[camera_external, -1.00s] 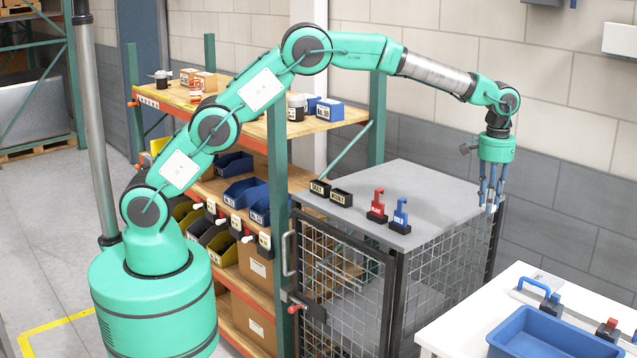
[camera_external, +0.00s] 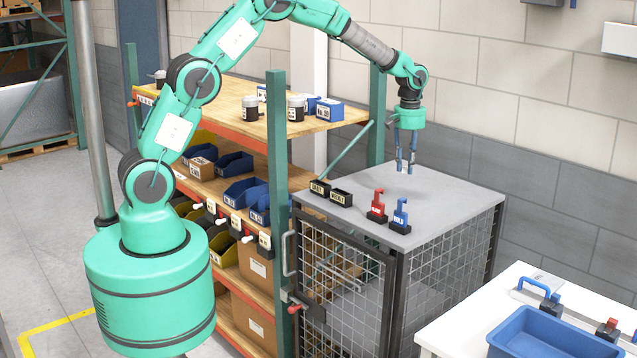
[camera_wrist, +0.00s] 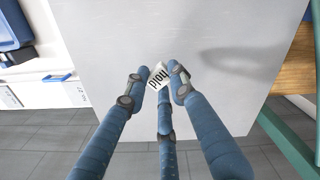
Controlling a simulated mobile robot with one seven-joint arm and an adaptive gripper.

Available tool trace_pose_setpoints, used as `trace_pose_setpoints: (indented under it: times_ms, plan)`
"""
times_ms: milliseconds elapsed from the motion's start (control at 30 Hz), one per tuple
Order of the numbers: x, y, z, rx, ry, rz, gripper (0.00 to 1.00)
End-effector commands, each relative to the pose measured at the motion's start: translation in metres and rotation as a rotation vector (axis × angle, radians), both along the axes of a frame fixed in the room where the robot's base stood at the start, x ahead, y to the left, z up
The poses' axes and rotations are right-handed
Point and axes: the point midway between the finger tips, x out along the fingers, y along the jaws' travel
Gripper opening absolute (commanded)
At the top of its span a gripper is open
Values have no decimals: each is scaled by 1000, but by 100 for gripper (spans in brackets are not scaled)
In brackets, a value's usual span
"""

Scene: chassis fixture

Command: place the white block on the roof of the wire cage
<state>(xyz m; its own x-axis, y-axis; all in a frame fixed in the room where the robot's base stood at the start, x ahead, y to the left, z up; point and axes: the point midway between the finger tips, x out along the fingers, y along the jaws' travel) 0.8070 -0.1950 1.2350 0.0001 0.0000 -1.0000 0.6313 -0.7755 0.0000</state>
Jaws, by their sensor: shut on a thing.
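The white block (camera_wrist: 157,76), marked "hold", is between the fingertips of my gripper (camera_wrist: 160,80) in the wrist view. In the external view my gripper (camera_external: 405,168) points down above the back part of the cage roof. The wire cage (camera_external: 345,290) has a flat grey roof (camera_external: 430,190). In the wrist view the roof (camera_wrist: 215,50) lies below the fingers, with a shadow on its right. The block appears held a little above the roof; I cannot tell the exact gap.
A red piece (camera_external: 377,206) and a blue piece (camera_external: 400,215) stand at the roof's front edge. Two black labelled boxes (camera_external: 330,192) are at its left edge. A shelf rack (camera_external: 277,180) is left, a white table with a blue tray (camera_external: 550,335) right. The roof's middle and back are clear.

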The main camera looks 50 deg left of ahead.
Motion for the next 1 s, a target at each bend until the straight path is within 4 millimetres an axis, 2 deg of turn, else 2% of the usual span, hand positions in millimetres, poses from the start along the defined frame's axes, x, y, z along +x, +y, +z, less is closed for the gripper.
trace_pose_setpoints:
  times_ms: [33,133,333,467,1000]
  plan:
    - [-1,11,2,1,1,21,6]
    - [-5,24,-3,1,3,51,6]
    - [-4,21,-36,1,3,45,6]
    - [-3,21,-47,0,1,45,6]
    - [0,20,-51,1,1,44,6]
